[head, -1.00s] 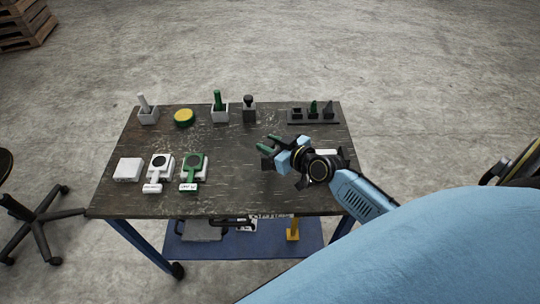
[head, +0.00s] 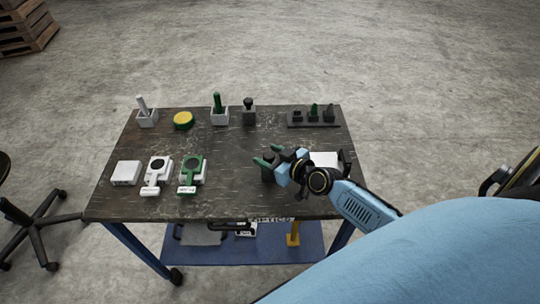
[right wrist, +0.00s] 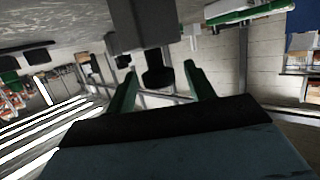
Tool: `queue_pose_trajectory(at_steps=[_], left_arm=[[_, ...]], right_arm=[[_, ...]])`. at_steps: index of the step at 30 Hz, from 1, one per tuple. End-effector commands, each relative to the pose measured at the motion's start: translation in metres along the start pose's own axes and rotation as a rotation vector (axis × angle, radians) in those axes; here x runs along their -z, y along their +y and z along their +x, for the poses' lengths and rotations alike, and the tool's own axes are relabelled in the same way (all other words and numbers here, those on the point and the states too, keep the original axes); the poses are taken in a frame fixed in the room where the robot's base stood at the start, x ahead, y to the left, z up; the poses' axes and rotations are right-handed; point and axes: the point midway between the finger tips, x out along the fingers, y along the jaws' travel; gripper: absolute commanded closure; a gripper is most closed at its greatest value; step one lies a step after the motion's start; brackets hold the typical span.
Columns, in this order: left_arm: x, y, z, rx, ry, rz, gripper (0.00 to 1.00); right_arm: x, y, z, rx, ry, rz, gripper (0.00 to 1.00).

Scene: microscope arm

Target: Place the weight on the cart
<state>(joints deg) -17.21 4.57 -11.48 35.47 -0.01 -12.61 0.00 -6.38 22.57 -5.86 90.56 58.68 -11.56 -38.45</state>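The weight looks to be the dark cylinder (head: 267,168) on the right half of the black tabletop, partly hidden behind my right gripper. In the right wrist view a dark body with a round black knob (right wrist: 158,76) shows between the fingers. My right gripper (head: 270,156) has green fingers spread apart; in the right wrist view gaps show on both sides of the knob. I cannot tell how far the fingertips are from it in depth. The wheeled table (head: 230,150) with a blue lower shelf (head: 215,252) appears to be the cart. My left gripper is out of view.
Along the back edge stand a white holder (head: 147,117), a yellow-green disc (head: 183,120), a green-handled holder (head: 219,115), a black post (head: 249,112) and a dark rack (head: 313,117). White box-like items (head: 125,173) are front left. A white box (head: 325,159) lies by my right wrist.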

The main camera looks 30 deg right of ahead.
Motion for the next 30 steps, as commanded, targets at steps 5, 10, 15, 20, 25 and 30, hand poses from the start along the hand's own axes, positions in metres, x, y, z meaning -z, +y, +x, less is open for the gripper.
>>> queue_pose_trajectory(at_steps=[5, 10, 15, 20, 25, 30], left_arm=[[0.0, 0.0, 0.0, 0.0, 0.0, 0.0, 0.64], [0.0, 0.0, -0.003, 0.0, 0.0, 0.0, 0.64], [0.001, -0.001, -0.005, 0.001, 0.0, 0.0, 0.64], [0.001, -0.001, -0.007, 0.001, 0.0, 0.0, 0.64], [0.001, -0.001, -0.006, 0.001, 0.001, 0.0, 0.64], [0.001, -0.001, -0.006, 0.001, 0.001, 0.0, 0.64]], right_arm=[[0.0, 0.0, 0.0, 0.0, 0.0, 0.0, 0.46], [0.002, 0.0, -0.005, 0.0, -0.001, 0.0, 0.46], [0.001, 0.0, -0.032, 0.001, -0.003, -0.003, 0.46], [0.001, -0.001, -0.065, 0.001, -0.003, -0.002, 0.46], [0.001, -0.001, -0.094, 0.002, -0.002, -0.002, 0.46], [0.001, 0.0, -0.113, 0.0, -0.001, -0.001, 0.46]])
